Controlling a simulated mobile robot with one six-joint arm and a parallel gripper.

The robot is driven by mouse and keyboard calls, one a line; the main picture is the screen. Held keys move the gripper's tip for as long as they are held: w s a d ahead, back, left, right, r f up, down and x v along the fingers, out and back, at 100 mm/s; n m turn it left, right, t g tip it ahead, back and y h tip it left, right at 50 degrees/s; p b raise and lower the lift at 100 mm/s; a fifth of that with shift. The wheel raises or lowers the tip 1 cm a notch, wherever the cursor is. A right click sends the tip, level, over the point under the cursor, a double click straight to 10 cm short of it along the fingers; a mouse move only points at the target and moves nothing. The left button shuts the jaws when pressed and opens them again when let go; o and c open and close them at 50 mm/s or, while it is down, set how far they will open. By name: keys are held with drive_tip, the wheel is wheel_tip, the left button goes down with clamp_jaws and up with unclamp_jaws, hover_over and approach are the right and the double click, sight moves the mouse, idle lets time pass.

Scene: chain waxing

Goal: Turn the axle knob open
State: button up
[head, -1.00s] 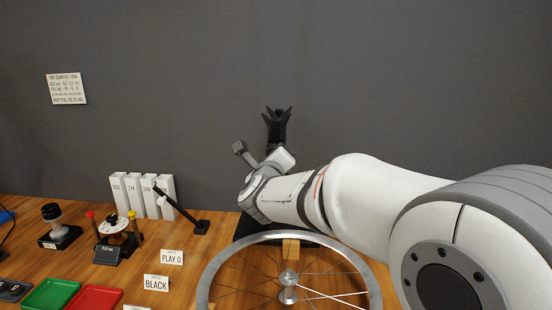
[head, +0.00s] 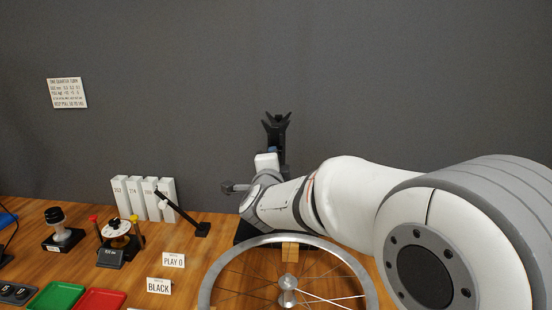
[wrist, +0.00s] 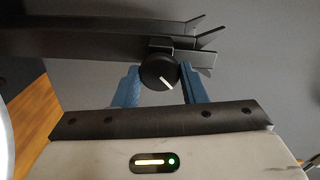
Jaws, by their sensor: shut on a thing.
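The axle knob (wrist: 158,72) is a round black knob with a white pointer line, seen in the wrist view at the top middle. The line slants down to the right. It sits on a black stand (wrist: 100,38) with forked tips, which also shows upright at the back in the head view (head: 277,130). My gripper (wrist: 160,88) has its blue fingers on either side of the knob and is shut on it. In the head view my arm hides the knob and most of the fingers.
A spoked wheel (head: 220,270) lies in front of the stand, with a wooden block (head: 290,251) at its rim. White numbered boxes (head: 120,196), a black lever (head: 180,212), label cards (head: 174,261) and green (head: 57,296) and red trays (head: 100,299) are at left.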

drive_tip(key=shift+r+n+p, duration=0.1)
drive_tip(key=shift+n+p, duration=2.15)
drive_tip(key=shift+n, duration=2.35)
drive_tip(key=o, duration=1)
drive_tip(key=s, duration=0.4)
drive_tip(key=s+p, duration=0.1)
drive_tip(key=s, duration=0.3)
drive_tip(key=shift+a, duration=0.2)
